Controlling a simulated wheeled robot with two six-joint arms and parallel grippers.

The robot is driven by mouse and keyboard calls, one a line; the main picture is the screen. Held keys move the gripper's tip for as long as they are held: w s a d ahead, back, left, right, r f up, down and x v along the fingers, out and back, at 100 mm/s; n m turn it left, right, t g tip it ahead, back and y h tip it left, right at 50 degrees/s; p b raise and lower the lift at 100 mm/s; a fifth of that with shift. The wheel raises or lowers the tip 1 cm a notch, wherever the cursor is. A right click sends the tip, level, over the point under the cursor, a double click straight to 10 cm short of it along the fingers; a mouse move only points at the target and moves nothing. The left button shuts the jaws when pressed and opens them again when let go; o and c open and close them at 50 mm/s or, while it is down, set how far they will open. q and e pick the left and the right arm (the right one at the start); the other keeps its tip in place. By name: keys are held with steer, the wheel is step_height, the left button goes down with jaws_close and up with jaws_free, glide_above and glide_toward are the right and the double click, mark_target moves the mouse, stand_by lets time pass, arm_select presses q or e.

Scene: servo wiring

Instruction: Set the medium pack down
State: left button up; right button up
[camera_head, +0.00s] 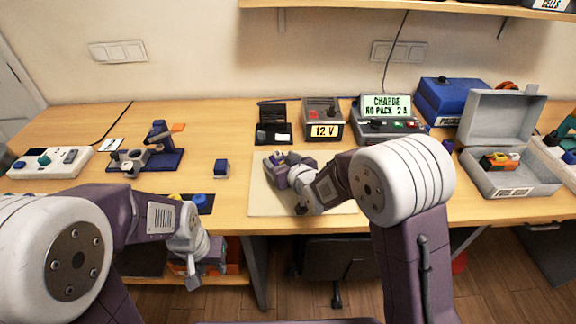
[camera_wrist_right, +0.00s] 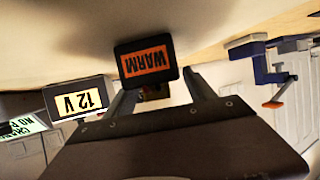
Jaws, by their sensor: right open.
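My right gripper (camera_head: 277,162) is low over the beige mat (camera_head: 262,200) in the middle of the table. In the right wrist view its two fingers (camera_wrist_right: 160,88) are apart. The gripper hides much of that spot in the head view. My left gripper (camera_head: 195,270) hangs low in front of the table edge; its fingers are not clear.
Behind the mat stand a black two-part item (camera_head: 272,125), a 12 V box (camera_head: 323,122) and a charger reading CHARGE NO PACK (camera_head: 390,120). An open grey case (camera_head: 510,183) holds an orange-and-yellow item (camera_head: 497,163). A blue block (camera_head: 221,168) and blue stand (camera_head: 150,158) are left.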

steer(key=v, duration=1)
steer(key=shift+s+d+r, duration=0.15)
steer(key=shift+s+d, duration=0.05)
steer(key=shift+s, duration=0.15)
steer(key=shift+w+d+r+p, duration=0.15)
steer(key=shift+r+p, duration=0.1)
steer(key=shift+p, duration=0.2)
steer(key=w+d+r+m+h+p, duration=0.1)
steer(key=d+r+m+h+p, duration=0.1)
steer(key=d+r+p, duration=0.4)
steer(key=s+d+f+m+g+h+p, duration=0.1)
steer(key=s+d+f+g, duration=0.1)
steer(key=s, duration=0.1)
steer(key=s+d+f+g+h+p, duration=0.1)
steer(key=s+d+f+g, duration=0.1)
steer(key=s+d+f, duration=0.1)
steer(key=s+d+f+m+g, duration=0.1)
steer(key=s+d+f+g, duration=0.1)
steer(key=s+d, duration=0.1)
steer(key=shift+s+d+f+m+g+h+p, duration=0.1)
steer(key=shift+s+f+m+g+h+p, duration=0.1)
steer(key=shift+s, duration=0.1)
steer(key=shift+s+d+f+m+g+h+p, duration=0.1)
steer(key=shift+s+h+p, duration=0.1)
steer(key=shift+s, duration=0.15)
steer(key=s+f+g, duration=0.3)
steer(key=s+g, duration=0.1)
steer(key=s, duration=0.5)
steer(key=shift+a+g, duration=0.15)
steer(key=shift+g, duration=0.15)
